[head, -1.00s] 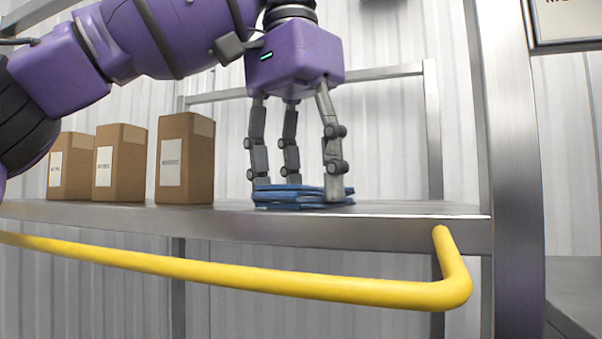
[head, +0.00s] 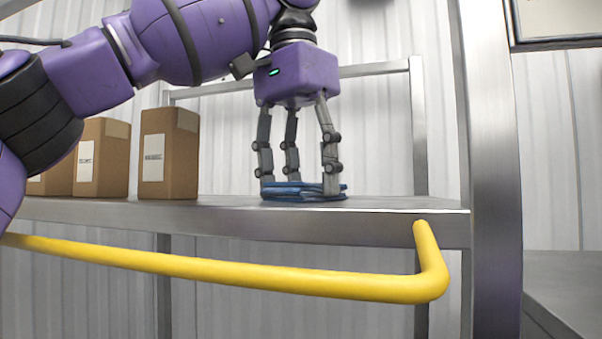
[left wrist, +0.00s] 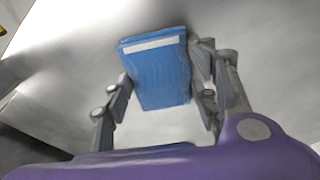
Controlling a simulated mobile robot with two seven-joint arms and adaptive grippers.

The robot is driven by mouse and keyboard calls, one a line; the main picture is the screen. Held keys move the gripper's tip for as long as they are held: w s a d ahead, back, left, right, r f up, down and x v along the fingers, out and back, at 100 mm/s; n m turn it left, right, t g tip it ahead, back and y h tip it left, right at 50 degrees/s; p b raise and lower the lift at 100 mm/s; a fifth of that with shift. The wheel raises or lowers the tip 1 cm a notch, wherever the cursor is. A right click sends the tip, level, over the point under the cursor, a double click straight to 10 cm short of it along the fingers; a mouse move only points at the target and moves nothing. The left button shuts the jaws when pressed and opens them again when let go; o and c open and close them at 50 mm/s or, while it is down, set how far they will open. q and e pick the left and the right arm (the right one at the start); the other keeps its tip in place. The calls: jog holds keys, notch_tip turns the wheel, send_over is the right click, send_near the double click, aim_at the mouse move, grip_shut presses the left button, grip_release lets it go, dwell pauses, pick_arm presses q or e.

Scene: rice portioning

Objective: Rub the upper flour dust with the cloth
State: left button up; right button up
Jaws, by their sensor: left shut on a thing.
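A folded blue cloth (head: 303,192) lies flat on the metal shelf (head: 380,205), near its right end. My left gripper (head: 300,186) points straight down and is shut on the cloth, with its fingers at the cloth's edges. The left wrist view shows the cloth (left wrist: 160,75) between the fingers of my left gripper (left wrist: 165,90), with a white strip along one edge. I cannot make out flour dust on the shelf in either view. My right gripper is not in view.
Several brown cardboard boxes (head: 168,153) stand on the shelf to the left of the cloth, behind my left arm. A yellow rail (head: 260,279) runs along the front below the shelf. A metal post (head: 488,150) rises at the shelf's right end.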

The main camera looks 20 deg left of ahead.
aim_at(283, 204)
pick_arm(q)
jog(key=shift+f, duration=0.1)
jog(key=shift+s+f, duration=0.25)
jog(key=shift+s, duration=0.9)
jog(key=shift+s+f, duration=0.2)
jog(key=shift+s, duration=0.95)
jog(key=shift+c, duration=0.4)
jog(key=shift+s+a+r, duration=0.15)
jog(key=shift+s, duration=1.5)
jog(key=shift+w+r, duration=0.1)
jog(key=shift+r, duration=3.2)
